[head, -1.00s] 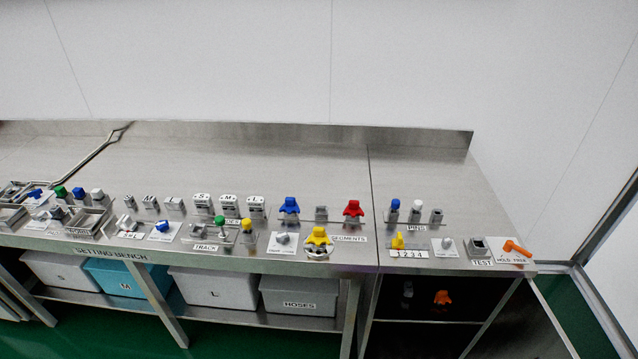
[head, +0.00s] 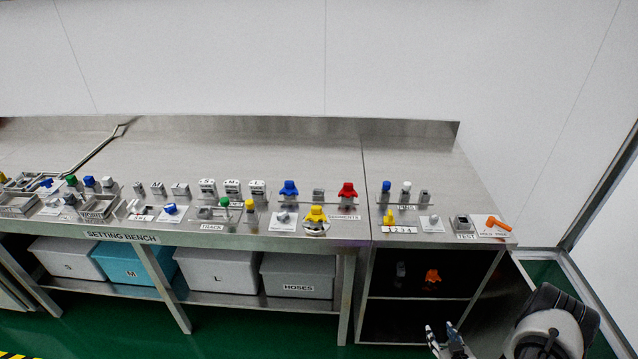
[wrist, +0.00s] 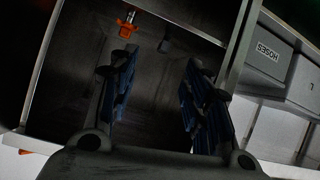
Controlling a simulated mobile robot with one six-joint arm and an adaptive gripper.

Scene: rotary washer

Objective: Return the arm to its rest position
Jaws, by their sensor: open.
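My gripper (head: 446,341) shows at the bottom right of the head view, low in front of the open cabinet (head: 368,270) under the right end of the bench. My dark wrist joint is just to its right. In the wrist view my gripper (wrist: 160,95) is open, with two blue-padded fingers apart and nothing between them. Beyond the fingers is the dark inside of the cabinet, with an orange piece (wrist: 127,24) and a dark blue-grey piece (wrist: 165,44) in it. In the head view the orange piece (head: 432,279) stands on the cabinet's shelf.
The steel setting bench (head: 300,150) carries fixtures, coloured pins and segments along its front. An orange handle (head: 497,226) is at its right end. Bins, one the hoses bin (head: 298,275), stand below. An open cabinet door (head: 505,290) is near my arm. Green floor lies in front.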

